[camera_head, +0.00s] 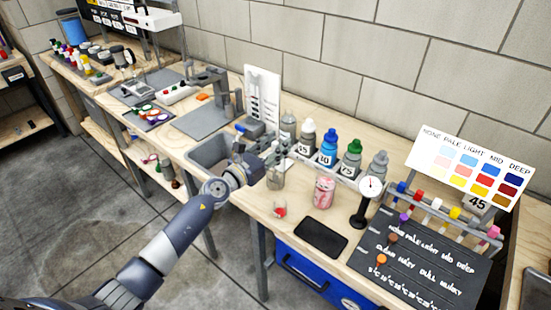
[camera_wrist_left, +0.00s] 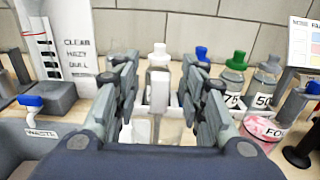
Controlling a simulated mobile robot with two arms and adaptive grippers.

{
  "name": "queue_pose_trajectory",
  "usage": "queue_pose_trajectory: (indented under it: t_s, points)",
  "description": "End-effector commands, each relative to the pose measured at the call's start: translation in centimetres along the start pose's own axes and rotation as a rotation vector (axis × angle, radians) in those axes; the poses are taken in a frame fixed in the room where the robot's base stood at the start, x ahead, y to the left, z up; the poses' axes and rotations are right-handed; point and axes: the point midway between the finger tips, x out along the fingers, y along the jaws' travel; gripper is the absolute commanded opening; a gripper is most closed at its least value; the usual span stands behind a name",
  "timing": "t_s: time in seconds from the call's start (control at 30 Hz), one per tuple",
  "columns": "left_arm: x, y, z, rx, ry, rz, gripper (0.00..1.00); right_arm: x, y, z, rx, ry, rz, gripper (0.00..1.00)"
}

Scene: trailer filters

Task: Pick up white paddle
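In the head view, my left gripper (camera_head: 272,154) is over the bench by the sink's right edge, just above the clear jar (camera_head: 275,179). The paddle cannot be told apart there. My right gripper is not in view.
Capped bottles (camera_head: 328,148) stand in a row behind the gripper. The sink (camera_head: 207,153) and a blue-handled tap (camera_wrist_left: 32,101) are left.

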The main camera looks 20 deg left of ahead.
Motion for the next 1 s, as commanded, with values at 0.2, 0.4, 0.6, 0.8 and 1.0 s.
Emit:
queue_pose_trajectory:
  t_s: [0.2,0.4,0.6,0.8,1.0]
  points:
    - [0.0,0.0,0.0,0.000,0.000,0.000,0.02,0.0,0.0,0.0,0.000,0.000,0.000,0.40]
    - [-0.1,0.0,0.0,-0.001,0.000,0.001,0.00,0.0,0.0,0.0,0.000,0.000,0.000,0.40]
    - [-0.1,0.0,0.1,-0.001,0.000,0.001,0.00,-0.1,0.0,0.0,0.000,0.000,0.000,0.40]
    - [-0.1,0.0,1.1,-0.001,-0.001,0.000,0.00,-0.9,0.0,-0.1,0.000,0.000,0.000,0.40]
    - [0.0,0.0,3.4,0.000,-0.001,0.000,0.00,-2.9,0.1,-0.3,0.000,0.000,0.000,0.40]
